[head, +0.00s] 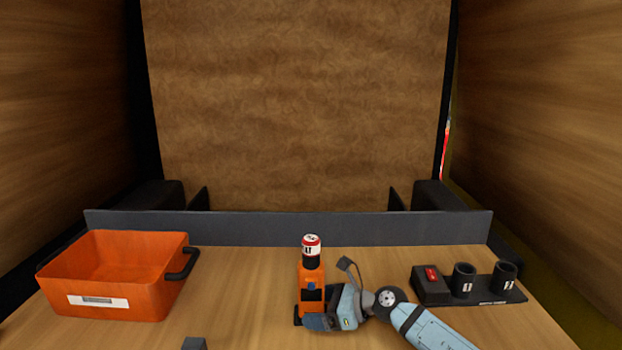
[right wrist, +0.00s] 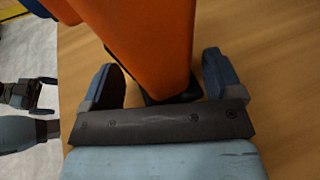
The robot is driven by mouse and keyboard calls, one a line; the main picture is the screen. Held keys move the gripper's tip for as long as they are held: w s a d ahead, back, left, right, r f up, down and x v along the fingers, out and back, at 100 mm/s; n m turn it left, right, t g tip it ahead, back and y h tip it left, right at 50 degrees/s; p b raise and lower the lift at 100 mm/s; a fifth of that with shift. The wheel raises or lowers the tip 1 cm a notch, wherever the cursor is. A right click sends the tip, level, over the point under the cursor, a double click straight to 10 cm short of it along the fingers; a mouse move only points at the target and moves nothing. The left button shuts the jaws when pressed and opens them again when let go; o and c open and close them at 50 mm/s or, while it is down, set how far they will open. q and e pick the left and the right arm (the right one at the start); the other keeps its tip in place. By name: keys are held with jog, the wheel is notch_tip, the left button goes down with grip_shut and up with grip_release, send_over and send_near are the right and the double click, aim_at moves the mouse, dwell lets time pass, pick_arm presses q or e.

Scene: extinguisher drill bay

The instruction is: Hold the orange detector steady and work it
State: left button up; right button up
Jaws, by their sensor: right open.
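The orange detector (head: 311,280) stands upright on the wooden table, with a black neck and a red and white cap (head: 311,241) on top. My right gripper (head: 332,296) comes in from the right, low on the detector. In the right wrist view the orange body (right wrist: 150,40) rises between the two spread fingers (right wrist: 160,80), with wood showing beside the right finger. The gripper is open; whether a finger touches the detector is unclear.
An orange bin (head: 112,280) with a black handle stands at the left. A black holder (head: 490,293) with two cups and a red-topped box (head: 431,283) is at the right. A grey ledge (head: 280,228) closes the back. Wood is clear between bin and detector.

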jog(key=shift+w+a+f, duration=0.1)
jog(key=shift+a, duration=0.2)
pick_arm(q)
jog(key=shift+w+r, duration=0.15)
jog(key=shift+r, duration=0.05)
jog(key=shift+d, duration=0.1)
pick_arm(e)
jog(key=shift+c, duration=0.3)
pick_arm(q)
jog(key=shift+f, duration=0.2)
pick_arm(e)
jog(key=c, duration=1.2)
pick_arm(q)
grip_shut()
pick_arm(e)
jog(key=shift+o, duration=0.3)
jog(key=shift+f, duration=0.1)
